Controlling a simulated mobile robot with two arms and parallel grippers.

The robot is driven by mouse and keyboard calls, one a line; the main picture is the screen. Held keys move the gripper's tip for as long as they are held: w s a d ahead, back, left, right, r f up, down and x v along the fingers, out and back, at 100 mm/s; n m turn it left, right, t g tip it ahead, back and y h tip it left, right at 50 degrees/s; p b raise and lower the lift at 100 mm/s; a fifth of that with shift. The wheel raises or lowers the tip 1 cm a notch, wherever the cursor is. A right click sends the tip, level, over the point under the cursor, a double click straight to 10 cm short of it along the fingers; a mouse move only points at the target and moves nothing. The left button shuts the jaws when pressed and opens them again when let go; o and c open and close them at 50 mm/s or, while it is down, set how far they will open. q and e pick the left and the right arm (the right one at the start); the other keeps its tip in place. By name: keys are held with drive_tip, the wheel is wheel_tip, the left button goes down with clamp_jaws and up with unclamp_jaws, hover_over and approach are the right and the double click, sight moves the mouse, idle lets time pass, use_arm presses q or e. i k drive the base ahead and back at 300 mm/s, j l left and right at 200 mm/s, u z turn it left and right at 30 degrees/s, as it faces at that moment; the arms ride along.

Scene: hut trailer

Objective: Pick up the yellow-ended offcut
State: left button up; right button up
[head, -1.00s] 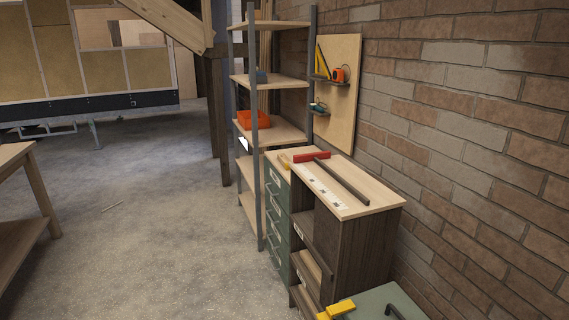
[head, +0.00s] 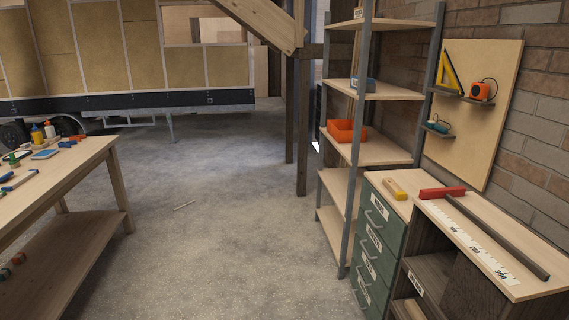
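A small wooden offcut (head: 394,189) with a yellow end lies on the pale top of the green drawer cabinet (head: 378,240), right of centre in the head view. Its yellow end points toward me and to the right. It lies apart from a red piece (head: 442,192) on the neighbouring worktop. Neither of my grippers shows in the head view, so I cannot see whether they are open or shut.
The worktop (head: 420,210) beside the cabinet holds a long dark bar (head: 495,248) and a numbered scale strip. A shelf rack (head: 345,225) stands behind the cabinet. A workbench (head: 75,172) with small items is at left.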

sight(397, 192)
drive_tip(key=i+j, duration=0.1)
drive_tip(key=i, duration=1.05)
drive_tip(key=i+j+z, duration=0.1)
drive_tip(key=i, duration=0.45)
drive_tip(key=i+j, duration=0.15)
drive_tip(key=i, duration=0.4)
drive_tip(key=i+z, duration=0.3)
drive_tip(key=i, duration=0.15)
drive_tip(key=i+j+z, duration=0.15)
drive_tip(key=i+z, duration=0.15)
drive_tip(key=i, duration=0.15)
drive_tip(key=i+j+z, duration=0.2)
drive_tip(key=i+z, duration=0.15)
drive_tip(key=i, duration=0.1)
